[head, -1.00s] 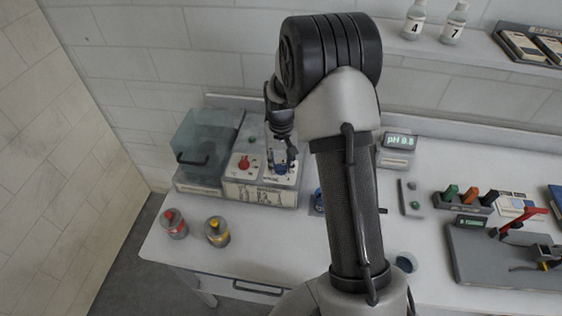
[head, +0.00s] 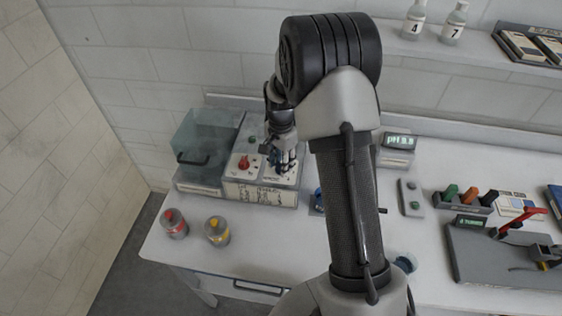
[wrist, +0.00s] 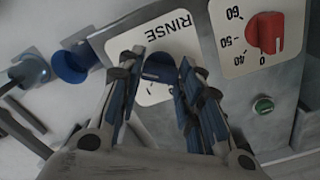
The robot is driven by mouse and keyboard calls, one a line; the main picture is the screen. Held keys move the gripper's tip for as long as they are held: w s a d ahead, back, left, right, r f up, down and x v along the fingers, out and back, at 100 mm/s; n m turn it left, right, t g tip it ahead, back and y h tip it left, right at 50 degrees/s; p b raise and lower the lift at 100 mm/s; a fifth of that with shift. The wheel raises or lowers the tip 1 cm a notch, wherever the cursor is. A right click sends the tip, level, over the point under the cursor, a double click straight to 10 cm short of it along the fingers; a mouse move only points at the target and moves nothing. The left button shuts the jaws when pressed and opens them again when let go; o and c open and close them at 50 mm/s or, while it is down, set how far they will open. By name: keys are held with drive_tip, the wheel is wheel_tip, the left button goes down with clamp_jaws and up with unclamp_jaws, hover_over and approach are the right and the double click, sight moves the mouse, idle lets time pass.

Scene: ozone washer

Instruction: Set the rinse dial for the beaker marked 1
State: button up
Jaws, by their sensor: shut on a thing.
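The blue rinse dial (wrist: 160,69) sits on a white plate marked RINSE (wrist: 168,28) in the wrist view. My gripper (wrist: 159,75) is shut on this dial, with one finger on each side. The plate's numbers are mostly covered by the fingers, so I cannot read the setting. In the head view my gripper (head: 285,164) is over the right dial of the washer (head: 232,190) and largely hides it. A blue beaker (wrist: 68,66) stands beside the washer; I see no readable number on it.
A red dial (head: 244,163) with a numbered scale is left of the rinse dial. A green button (wrist: 263,105) is near it. A clear box (head: 203,138) forms the washer's left part. A red-labelled jar (head: 174,223) and a yellow-labelled jar (head: 217,231) stand in front.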

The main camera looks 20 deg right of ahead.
drive_tip(key=shift+m, duration=0.9)
drive_tip(key=o, duration=1.1)
drive_tip(key=shift+c, duration=0.2)
wheel_tip(320, 180, up, 12)
